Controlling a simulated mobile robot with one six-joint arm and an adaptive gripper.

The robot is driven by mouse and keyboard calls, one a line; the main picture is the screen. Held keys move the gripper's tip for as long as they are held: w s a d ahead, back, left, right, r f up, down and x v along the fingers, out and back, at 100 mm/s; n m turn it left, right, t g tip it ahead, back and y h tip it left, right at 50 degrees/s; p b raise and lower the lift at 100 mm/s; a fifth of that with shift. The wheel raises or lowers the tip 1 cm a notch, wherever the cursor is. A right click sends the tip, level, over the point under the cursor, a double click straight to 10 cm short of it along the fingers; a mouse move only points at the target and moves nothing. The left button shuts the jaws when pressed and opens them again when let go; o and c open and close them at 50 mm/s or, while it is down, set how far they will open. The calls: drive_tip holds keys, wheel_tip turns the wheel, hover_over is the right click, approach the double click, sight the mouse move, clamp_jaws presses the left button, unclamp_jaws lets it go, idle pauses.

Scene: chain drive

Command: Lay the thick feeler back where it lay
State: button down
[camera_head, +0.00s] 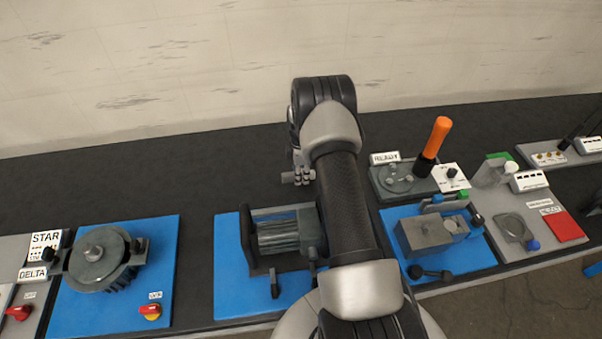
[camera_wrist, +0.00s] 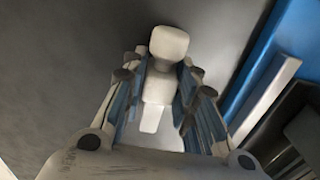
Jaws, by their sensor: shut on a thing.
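My gripper (camera_wrist: 160,78) is shut on a pale, off-white piece, which I take to be the thick feeler (camera_wrist: 169,43). In the wrist view its rounded block end sticks out beyond the fingertips, and a narrower pale strip runs back between the fingers. A dark grey surface shows behind it; I cannot tell how far below it is. In the head view my gripper (camera_head: 298,177) is partly hidden by my own arm, above the dark bench behind the middle blue plate, and the feeler cannot be made out there.
A grey motor-like machine (camera_head: 283,230) stands on the middle blue plate (camera_head: 228,270), partly behind my arm. An orange-handled tool (camera_head: 436,137) stands upright to the right. A grey block assembly (camera_head: 424,235) sits on the right blue plate. The dark bench (camera_head: 150,185) behind is bare at left.

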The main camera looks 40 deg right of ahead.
drive_tip(key=c, duration=1.2)
unclamp_jaws()
drive_tip(key=shift+f, duration=0.1)
wheel_tip(320, 180, up, 12)
